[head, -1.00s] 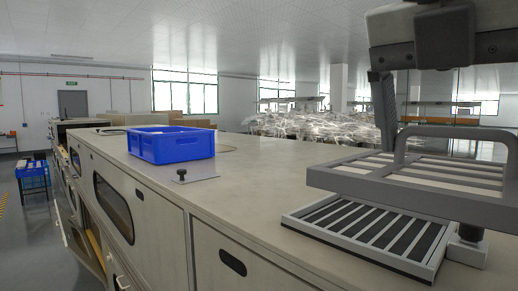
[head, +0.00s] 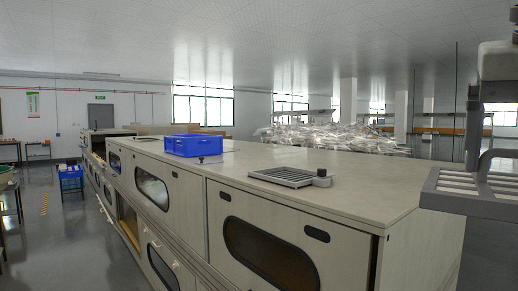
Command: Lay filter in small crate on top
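The filter (head: 470,192), a grey frame with pale slats and a raised handle, hangs in the air at the right edge of the head view, partly cut off. My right gripper (head: 475,140) comes down from above at its handle and moves with it. The grip itself is mostly outside the picture, but the filter appears held by the handle. The small blue crate (head: 194,146) stands on the far part of the long cabinet top, well left of the filter. Its inside floor is hidden. My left gripper is not in view.
The pale cabinet top (head: 360,185) carries a slatted grate (head: 283,178) with a dark knob (head: 321,179) beside it. The top around the grate is clear. Another blue crate (head: 70,178) stands low at the left. Open floor (head: 75,250) lies left of the cabinets.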

